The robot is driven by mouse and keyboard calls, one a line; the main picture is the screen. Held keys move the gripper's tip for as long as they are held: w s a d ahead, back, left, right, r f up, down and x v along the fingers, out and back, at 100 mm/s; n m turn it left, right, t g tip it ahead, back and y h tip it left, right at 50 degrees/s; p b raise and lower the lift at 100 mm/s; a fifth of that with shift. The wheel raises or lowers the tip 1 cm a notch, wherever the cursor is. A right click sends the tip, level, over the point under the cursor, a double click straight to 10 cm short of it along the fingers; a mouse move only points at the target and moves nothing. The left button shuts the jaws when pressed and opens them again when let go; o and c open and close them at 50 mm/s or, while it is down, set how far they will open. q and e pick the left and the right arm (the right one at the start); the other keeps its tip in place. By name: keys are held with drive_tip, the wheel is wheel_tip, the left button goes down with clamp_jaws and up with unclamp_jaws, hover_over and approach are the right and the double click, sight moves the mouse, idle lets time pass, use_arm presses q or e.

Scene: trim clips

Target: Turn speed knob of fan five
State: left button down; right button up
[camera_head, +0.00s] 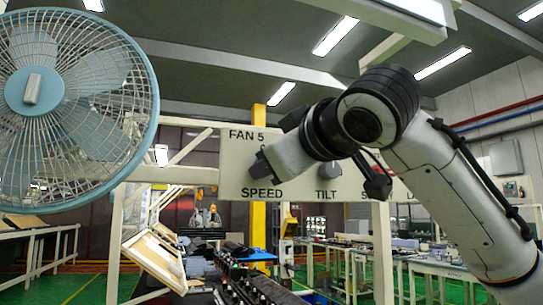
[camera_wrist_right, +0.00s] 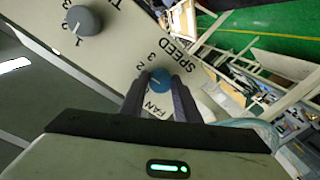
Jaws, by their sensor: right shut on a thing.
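The control panel (camera_head: 232,178) carries the labels FAN 5, SPEED and TILT. My right gripper (camera_head: 260,168) is at the panel above the SPEED label and hides the speed knob in the head view. In the right wrist view the speed knob (camera_wrist_right: 160,78) is round and blue, between the two dark fingers of my right gripper (camera_wrist_right: 160,90), which is shut on it. A pale pointer mark shows on the knob's face, on the side near the digits 2 and 3. Part of the dial is hidden by the fingers. My left gripper is in neither view.
A grey TILT knob (camera_wrist_right: 84,20) sits on the same panel beside the speed knob; it also shows in the head view (camera_head: 328,170). A large blue caged fan (camera_head: 70,110) stands left of the panel. A yellow post (camera_head: 258,225) and workbenches (camera_head: 440,265) are behind.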

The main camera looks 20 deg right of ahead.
drive_tip(key=shift+n, duration=0.4)
drive_tip(key=o, duration=1)
drive_tip(key=shift+o, duration=0.2)
drive_tip(key=shift+s, duration=0.1)
drive_tip(key=s+d+b, duration=0.1)
drive_tip(key=s+b, duration=0.1)
drive_tip(key=s, duration=0.8)
drive_tip(key=shift+r, duration=0.3)
